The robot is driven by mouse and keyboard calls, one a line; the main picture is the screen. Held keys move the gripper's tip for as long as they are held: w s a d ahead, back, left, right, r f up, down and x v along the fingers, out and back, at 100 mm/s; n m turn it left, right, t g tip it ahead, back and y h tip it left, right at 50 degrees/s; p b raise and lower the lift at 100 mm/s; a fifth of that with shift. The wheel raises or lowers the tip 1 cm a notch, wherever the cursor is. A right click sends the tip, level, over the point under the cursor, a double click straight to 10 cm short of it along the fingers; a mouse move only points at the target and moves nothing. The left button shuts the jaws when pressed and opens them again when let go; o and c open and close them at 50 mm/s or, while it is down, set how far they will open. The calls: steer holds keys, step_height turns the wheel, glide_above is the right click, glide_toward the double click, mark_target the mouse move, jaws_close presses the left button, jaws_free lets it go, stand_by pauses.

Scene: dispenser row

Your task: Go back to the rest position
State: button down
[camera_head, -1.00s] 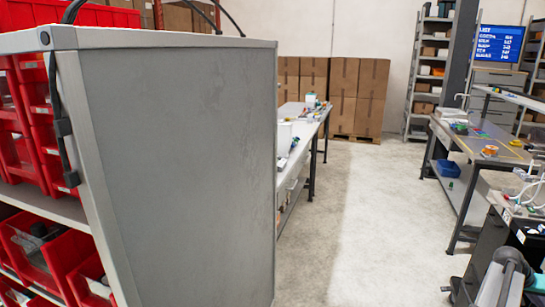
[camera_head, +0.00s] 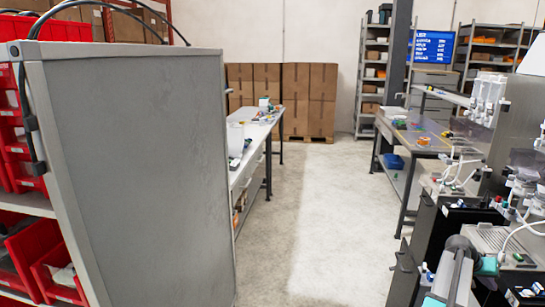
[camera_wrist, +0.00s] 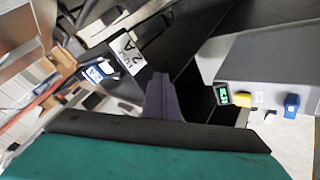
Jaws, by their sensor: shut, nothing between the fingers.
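My gripper (camera_wrist: 161,85) shows in the wrist view as a dark finger shape at the middle, shut with nothing held. A teal surface with a dark edge fills the bottom of that view. Above the finger is a dark panel with a white label (camera_wrist: 128,52) reading "2 A". In the head view my grey arm is at the lower right, beside the dispenser row; the fingertips cannot be made out there.
A tall grey cabinet (camera_head: 135,170) with red bins (camera_head: 35,260) stands close on the left. Dispensers (camera_head: 487,100) and dark units (camera_head: 450,230) crowd the right. The floor aisle (camera_head: 325,215) between is clear, with stacked cartons (camera_head: 310,95) at the far end.

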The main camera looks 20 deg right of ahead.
steer(key=w+a+f+n+t+y, duration=0.2)
steer(key=w+a+f+n, duration=0.1)
steer(key=w+a+f, duration=1.15)
steer(key=w+a+f+n+y, duration=0.2)
steer(key=a+f, duration=0.4)
steer(key=a, duration=0.6)
steer(key=w+a+f+n+y, duration=0.15)
steer(key=a+f, duration=0.45)
steer(key=a, duration=0.6)
steer(key=s+a+f+n+g+y, duration=0.1)
steer(key=s+a+f, duration=0.15)
steer(key=a, duration=0.55)
steer(key=s+a+f+n, duration=0.1)
steer(key=a+f, duration=0.3)
steer(key=a, duration=0.4)
steer(key=s+a+f+n+g+y, duration=0.1)
steer(key=a+f+n, duration=0.15)
steer(key=a, duration=0.45)
steer(key=s+a+f+n+g, duration=0.1)
steer(key=s+a+f, duration=0.1)
steer(key=s+a, duration=0.5)
steer(key=s+a+f+n+g+y, duration=0.1)
steer(key=s+a+f, duration=0.1)
steer(key=s+a, duration=0.5)
steer(key=a, duration=0.2)
steer(key=shift+s+a+f+b, duration=0.15)
steer(key=shift+a+f+b, duration=0.15)
steer(key=shift+f, duration=0.1)
